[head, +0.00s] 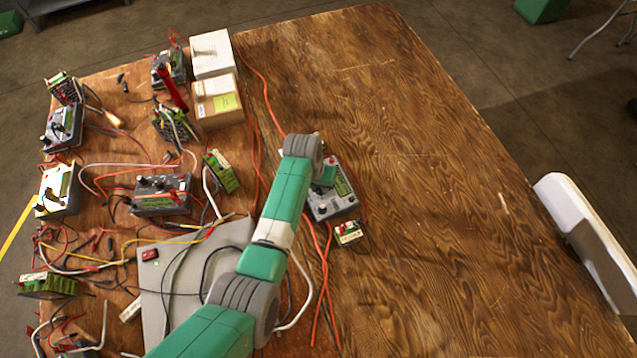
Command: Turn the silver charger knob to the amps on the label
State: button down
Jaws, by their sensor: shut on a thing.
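A silver-grey charger (325,208) sits on the wooden table near the middle, with a green panel on its right side and a round knob (321,205) at its near left corner. A green battery pack with a pale label (348,233) lies just in front of it; the print is too small to read. My arm hides the fingertips and part of the charger, so the knob's pointer angle cannot be seen.
Several other chargers, such as a grey one (160,194), and battery packs crowd the table's left side among tangled cables. Boxes (216,102) stand at the back left. Orange cable (262,88) runs past the charger. The right side (440,180) is clear.

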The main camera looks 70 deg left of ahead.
aim_at(314, 194)
jog(key=m+p, duration=0.1)
jog(key=m, duration=0.3)
jog(key=shift+m, duration=0.3)
dwell(0.4)
jog(key=c, duration=1.3)
grip_release()
notch_tip(314, 194, up, 8)
jog(key=s+p, duration=0.1)
jog(key=p, duration=0.1)
jog(key=shift+s, duration=0.2)
jog(key=shift+f, duration=0.15)
